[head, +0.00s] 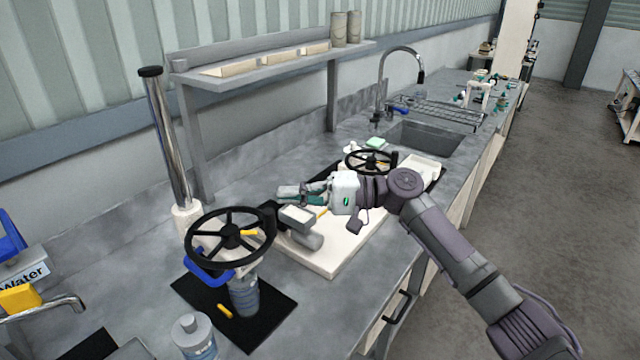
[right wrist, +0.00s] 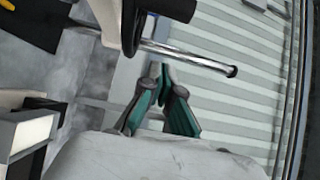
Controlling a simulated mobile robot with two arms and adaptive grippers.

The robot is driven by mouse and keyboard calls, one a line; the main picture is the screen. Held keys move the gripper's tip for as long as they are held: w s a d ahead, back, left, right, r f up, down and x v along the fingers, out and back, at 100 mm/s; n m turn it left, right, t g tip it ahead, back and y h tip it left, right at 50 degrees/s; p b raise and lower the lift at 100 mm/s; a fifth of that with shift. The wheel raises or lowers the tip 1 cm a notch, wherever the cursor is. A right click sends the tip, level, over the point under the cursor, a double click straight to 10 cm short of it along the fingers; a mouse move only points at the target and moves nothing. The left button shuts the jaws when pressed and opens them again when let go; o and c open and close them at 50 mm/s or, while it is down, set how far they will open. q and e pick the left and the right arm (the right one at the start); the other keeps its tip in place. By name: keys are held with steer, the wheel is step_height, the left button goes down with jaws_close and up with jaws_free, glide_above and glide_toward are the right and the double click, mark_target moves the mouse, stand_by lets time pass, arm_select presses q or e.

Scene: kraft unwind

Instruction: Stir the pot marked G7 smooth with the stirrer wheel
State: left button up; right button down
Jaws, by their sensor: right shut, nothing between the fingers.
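A black spoked stirrer wheel (head: 231,237) stands at the front left, above a grey-blue pot (head: 244,298) on a black mat (head: 192,290). A second black wheel (head: 370,162) stands farther back on the worktop; what is under it is mostly hidden by my arm. I cannot read a G7 mark on either. My right gripper (head: 281,193) is shut and empty, above the worktop between the two wheels and clear of both. In the right wrist view its teal fingers (right wrist: 160,73) meet at the tips, and part of a black wheel (right wrist: 131,25) shows. My left gripper is out of view.
A chrome post (head: 166,135) with a black cap rises behind the near wheel. A small box with a pale top (head: 297,216) stands beside that wheel. A bottle (head: 194,338) stands in front. A shelf (head: 270,60) and a sink (head: 425,138) lie beyond.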

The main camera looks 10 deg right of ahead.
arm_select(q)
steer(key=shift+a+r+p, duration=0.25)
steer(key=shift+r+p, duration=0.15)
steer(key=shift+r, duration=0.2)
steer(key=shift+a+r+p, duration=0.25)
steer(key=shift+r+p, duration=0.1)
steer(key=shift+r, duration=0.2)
arm_select(e)
steer(key=s, duration=0.2)
steer(key=s+a, duration=0.1)
steer(key=shift+s, duration=0.4)
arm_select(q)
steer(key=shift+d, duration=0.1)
